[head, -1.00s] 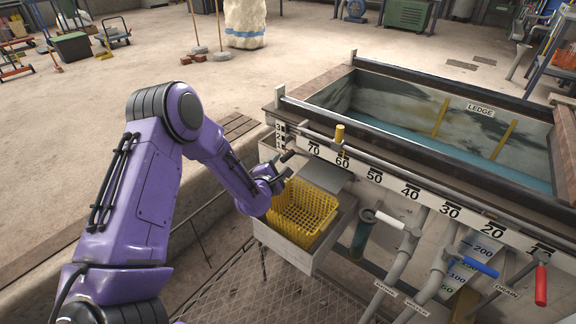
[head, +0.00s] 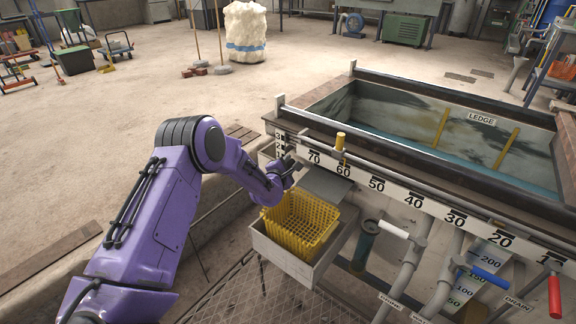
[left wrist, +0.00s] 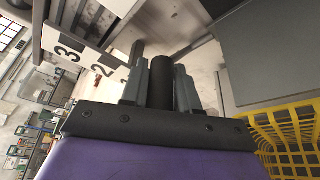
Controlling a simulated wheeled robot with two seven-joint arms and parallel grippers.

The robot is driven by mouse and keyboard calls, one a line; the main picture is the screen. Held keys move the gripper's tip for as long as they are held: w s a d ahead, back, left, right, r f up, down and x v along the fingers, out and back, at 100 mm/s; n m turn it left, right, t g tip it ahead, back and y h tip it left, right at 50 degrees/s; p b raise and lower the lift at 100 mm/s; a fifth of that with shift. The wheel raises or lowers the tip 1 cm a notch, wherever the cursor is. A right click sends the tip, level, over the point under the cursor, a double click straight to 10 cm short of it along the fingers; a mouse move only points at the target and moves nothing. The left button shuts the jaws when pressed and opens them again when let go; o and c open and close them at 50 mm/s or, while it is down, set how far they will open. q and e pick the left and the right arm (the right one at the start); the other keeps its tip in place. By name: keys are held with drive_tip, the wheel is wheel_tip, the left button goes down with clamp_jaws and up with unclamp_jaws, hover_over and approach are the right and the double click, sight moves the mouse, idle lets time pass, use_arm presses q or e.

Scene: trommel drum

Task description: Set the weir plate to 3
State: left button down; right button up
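The weir plate's number scale (head: 279,146) is at the left end of the trough's front, and its 3 and 2 show large in the left wrist view (left wrist: 70,50). A dark round handle (left wrist: 161,80) is between the fingers of my left gripper (left wrist: 161,92), with a finger close against each side. In the head view my left gripper (head: 287,172) is just below the scale, above the yellow basket. The weir plate itself is mostly hidden, and I cannot read its setting. My right gripper is out of view.
A yellow mesh basket (head: 299,222) sits in a grey box right below my left gripper. A sloping grey chute plate (head: 326,183) is beside it. Pipes with white (head: 393,229), blue (head: 489,279) and red (head: 554,297) handles stand to the right.

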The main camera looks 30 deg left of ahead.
use_arm(q)
wheel_tip(320, 180, up, 8)
drive_tip(key=p, duration=0.6)
drive_tip(key=shift+r, duration=0.15)
drive_tip(key=shift+w, duration=0.1)
drive_tip(key=c, duration=1)
unclamp_jaws()
drive_tip(key=shift+o, duration=0.4)
